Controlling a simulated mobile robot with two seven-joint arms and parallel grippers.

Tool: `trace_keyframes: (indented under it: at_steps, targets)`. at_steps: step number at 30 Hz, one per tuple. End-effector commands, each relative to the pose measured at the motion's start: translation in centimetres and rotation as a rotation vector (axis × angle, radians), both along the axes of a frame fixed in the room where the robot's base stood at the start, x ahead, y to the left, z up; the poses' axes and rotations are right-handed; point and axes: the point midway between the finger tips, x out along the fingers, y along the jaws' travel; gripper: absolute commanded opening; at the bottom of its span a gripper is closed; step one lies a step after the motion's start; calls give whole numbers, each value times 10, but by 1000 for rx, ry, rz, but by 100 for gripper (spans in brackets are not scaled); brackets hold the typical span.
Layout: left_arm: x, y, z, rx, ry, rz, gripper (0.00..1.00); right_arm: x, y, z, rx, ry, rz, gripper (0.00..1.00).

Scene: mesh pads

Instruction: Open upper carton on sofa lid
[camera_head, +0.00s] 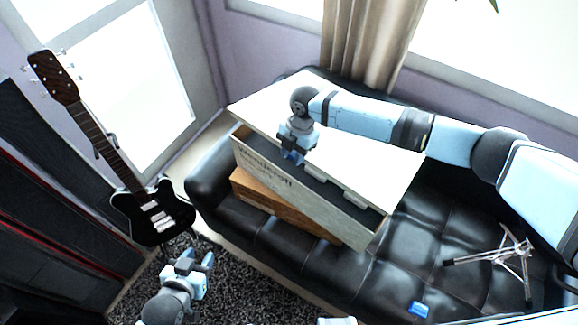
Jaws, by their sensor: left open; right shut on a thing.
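The upper carton (290,193) is a pale box with printed lettering on its front wall, lying on a brown lower carton (265,207) on the black sofa (359,268). Its broad white lid (375,159) is partly raised, and a dark gap shows along the front between lid and wall. My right gripper (292,158) is at the lid's front edge, shut on the lid; its fingertips are partly hidden. My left gripper (206,264) is open and empty, low over the dark rug, in front of the sofa and apart from the cartons.
A black electric guitar (153,213) stands at the left by the window. A metal folding stand (512,254) and a small blue item (418,308) lie on the sofa's right part. A beige curtain (362,45) hangs behind the sofa. The shaggy rug (240,285) in front looks clear.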

Motion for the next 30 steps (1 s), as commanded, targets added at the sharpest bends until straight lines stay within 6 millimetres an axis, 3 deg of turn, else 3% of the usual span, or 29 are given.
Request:
trace_keyframes:
  at_steps: [1,3,12,19,30]
  targets:
    - [0,1,12,1,-3,1,43,5,-5,24,27,26,-3,0]
    - [1,3,17,4,-7,5,43,12,-12,45,63,64,-3,0]
    - [-1,8,19,10,-2,15,43,41,-40,116,190,195,-1,0]
    - [-2,7,19,9,2,15,43,55,-53,141,238,246,0,0]
    - [-2,6,20,6,1,14,43,58,-56,147,248,259,1,0]
